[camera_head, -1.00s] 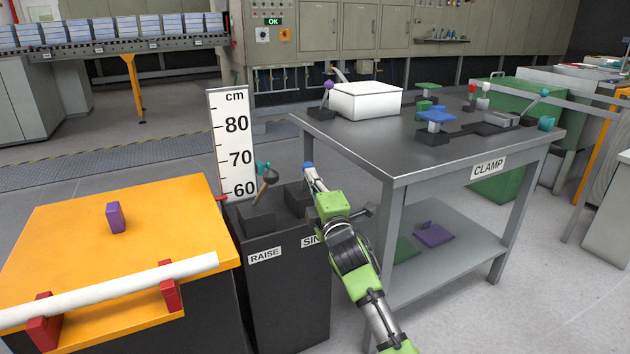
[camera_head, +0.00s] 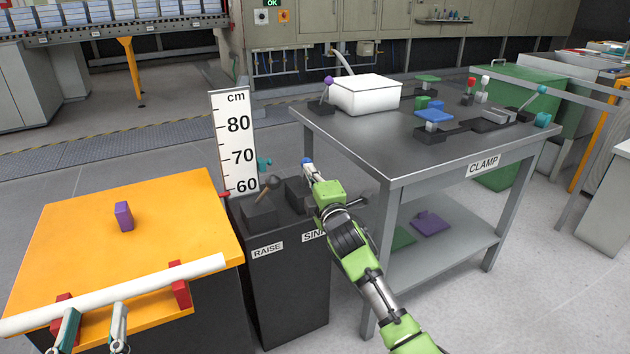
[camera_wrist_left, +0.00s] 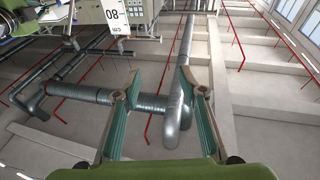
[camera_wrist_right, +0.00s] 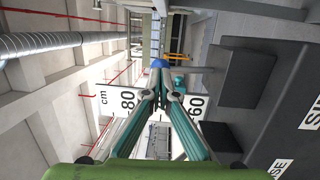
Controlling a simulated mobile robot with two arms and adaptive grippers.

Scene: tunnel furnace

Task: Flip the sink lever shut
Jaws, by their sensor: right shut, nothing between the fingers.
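The sink lever's blue knob (camera_head: 307,162) stands above its dark base block (camera_head: 295,190) on the dark cabinet, behind the partly covered SINK label (camera_head: 314,235). My right gripper (camera_head: 310,174) is shut and empty, at the blue knob. In the right wrist view the blue knob (camera_wrist_right: 160,63) shows just beyond the closed fingertips (camera_wrist_right: 161,92). I cannot tell whether they touch. The lever's shaft is hidden by my gripper, so its tilt is unclear. My left gripper (camera_head: 93,313) is open and empty at the lower left; its spread fingers (camera_wrist_left: 158,92) show in the left wrist view.
The raise lever (camera_head: 266,190) stands left of the sink lever, above the RAISE label (camera_head: 266,250). A cm scale (camera_head: 237,140) rises behind. An orange table (camera_head: 80,235) with a white bar (camera_head: 140,285) is left. The grey CLAMP table (camera_head: 385,155) is close on the right.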

